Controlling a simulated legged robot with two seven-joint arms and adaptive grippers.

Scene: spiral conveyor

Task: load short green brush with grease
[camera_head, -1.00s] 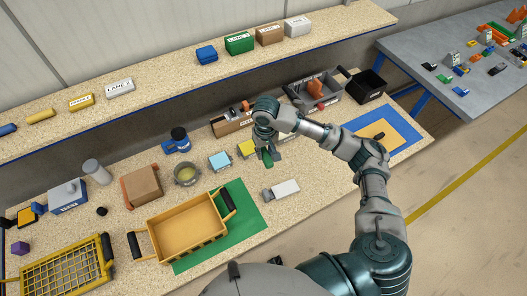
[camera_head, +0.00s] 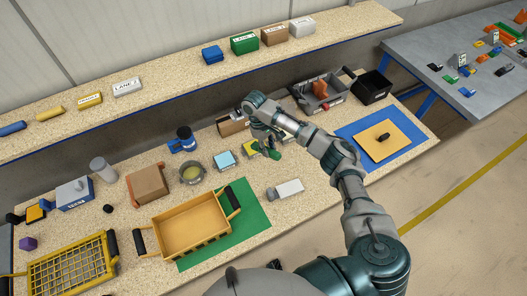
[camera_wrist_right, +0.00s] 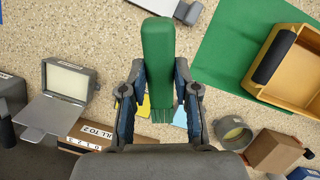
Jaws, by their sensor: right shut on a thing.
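The short green brush (camera_wrist_right: 158,55) is in my right gripper (camera_wrist_right: 156,105), which is shut on it. In the wrist view its green handle points up the picture and its bristles are at the lower end, between the fingers. In the head view the brush (camera_head: 274,153) shows as a small green piece under my right gripper (camera_head: 266,141), above the bench. A round grey pot (camera_head: 191,174) with yellowish contents, likely the grease, stands to the left of the gripper. The pot also shows in the wrist view (camera_wrist_right: 233,132), right of the fingers. My left gripper is out of view.
A light blue block (camera_head: 224,160) lies between the pot and my gripper. A yellow tray (camera_head: 190,228) sits on a green mat (camera_head: 254,207) in front. A brown box (camera_head: 147,185) stands left of the pot. A shelf (camera_head: 172,75) runs along the back.

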